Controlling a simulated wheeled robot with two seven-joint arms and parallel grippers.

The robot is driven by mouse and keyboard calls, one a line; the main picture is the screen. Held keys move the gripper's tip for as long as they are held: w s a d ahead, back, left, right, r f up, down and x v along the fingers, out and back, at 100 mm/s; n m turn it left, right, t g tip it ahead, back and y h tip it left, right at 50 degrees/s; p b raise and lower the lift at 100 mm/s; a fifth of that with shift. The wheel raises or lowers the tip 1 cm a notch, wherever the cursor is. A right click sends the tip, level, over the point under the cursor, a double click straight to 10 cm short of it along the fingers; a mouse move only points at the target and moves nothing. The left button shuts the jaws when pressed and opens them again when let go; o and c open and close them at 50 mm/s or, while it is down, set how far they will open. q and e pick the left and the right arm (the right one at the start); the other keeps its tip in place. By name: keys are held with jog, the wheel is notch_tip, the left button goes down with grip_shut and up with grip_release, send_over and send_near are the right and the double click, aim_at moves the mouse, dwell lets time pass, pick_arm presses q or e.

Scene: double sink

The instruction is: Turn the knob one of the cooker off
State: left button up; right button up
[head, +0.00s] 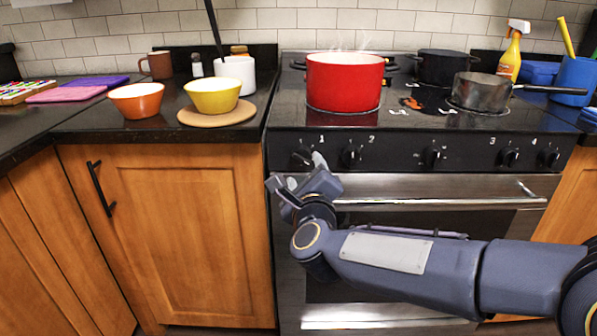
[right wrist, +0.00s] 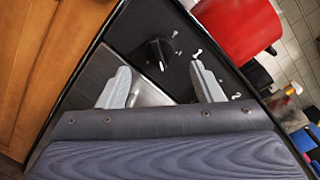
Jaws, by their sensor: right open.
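Knob one (head: 301,156) is a black dial at the left end of the cooker's (head: 390,160) black front panel. The right wrist view shows a black knob (right wrist: 159,53) with a white mark, beyond and roughly between my fingertips. My right gripper (head: 295,172) is open just in front of and below knob one. Its two pale fingers also show in the right wrist view (right wrist: 159,72), spread apart with nothing between them. I cannot tell whether a finger touches the knob. My left gripper is in neither view.
A steaming red pot (head: 345,82) stands on the hob above the left knobs. A steel saucepan (head: 480,92) and a black pot (head: 440,66) stand to its right. The oven handle (head: 430,203) runs below the panel. Bowls (head: 213,96) stand on the left counter.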

aim_at(302, 159)
jog(key=w, duration=0.5)
jog(key=shift+w+a, duration=0.3)
jog(key=shift+w, duration=0.1)
jog(key=c, duration=1)
jog(key=shift+n, duration=0.3)
